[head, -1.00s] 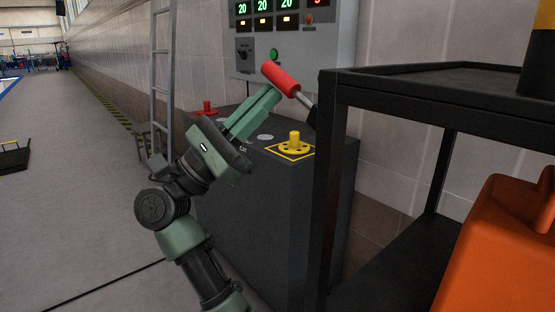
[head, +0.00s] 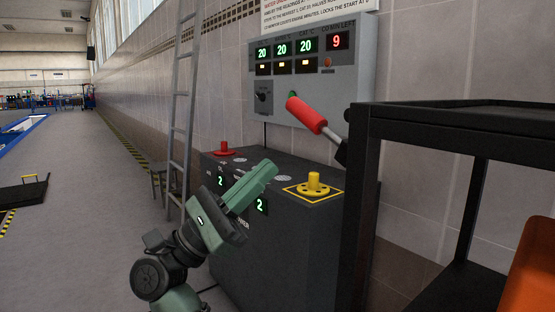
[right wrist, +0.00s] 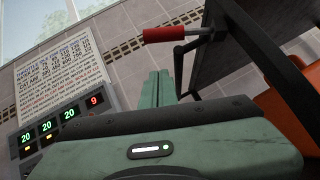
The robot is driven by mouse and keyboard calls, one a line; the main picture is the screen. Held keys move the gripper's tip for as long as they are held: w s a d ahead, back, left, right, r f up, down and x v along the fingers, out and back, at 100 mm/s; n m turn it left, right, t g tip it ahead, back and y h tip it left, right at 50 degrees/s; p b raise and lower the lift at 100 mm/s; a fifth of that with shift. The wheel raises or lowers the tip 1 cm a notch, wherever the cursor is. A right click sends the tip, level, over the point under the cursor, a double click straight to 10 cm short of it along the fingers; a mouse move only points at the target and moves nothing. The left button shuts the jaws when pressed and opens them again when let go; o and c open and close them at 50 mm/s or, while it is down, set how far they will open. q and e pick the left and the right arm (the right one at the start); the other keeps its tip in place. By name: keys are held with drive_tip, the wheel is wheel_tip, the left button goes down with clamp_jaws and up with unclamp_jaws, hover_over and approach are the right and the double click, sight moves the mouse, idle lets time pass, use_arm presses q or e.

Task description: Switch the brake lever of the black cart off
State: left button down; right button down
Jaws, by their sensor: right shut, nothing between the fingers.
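The black cart (head: 365,190) stands at the right, partly cut off by the frame. Its brake lever has a red grip (head: 307,115) on a metal rod, tilted up and to the left from the cart's near corner post. My right gripper (head: 268,168) is shut and empty, below and left of the red grip, with a visible gap between them. In the right wrist view the red grip (right wrist: 164,34) lies across the picture beyond my closed fingers (right wrist: 158,76), and the cart frame (right wrist: 270,55) is at upper right. My left gripper is not in view.
A dark grey control cabinet (head: 285,235) with a yellow knob (head: 313,185) and a red knob (head: 224,149) stands behind my right gripper. A wall panel (head: 350,75) shows digits. An orange object (head: 535,265) is at the right edge. Open floor lies left.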

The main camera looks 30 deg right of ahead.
drive_tip(key=v, duration=0.6)
drive_tip(key=shift+a+r, duration=0.1)
drive_tip(key=shift+r, duration=0.05)
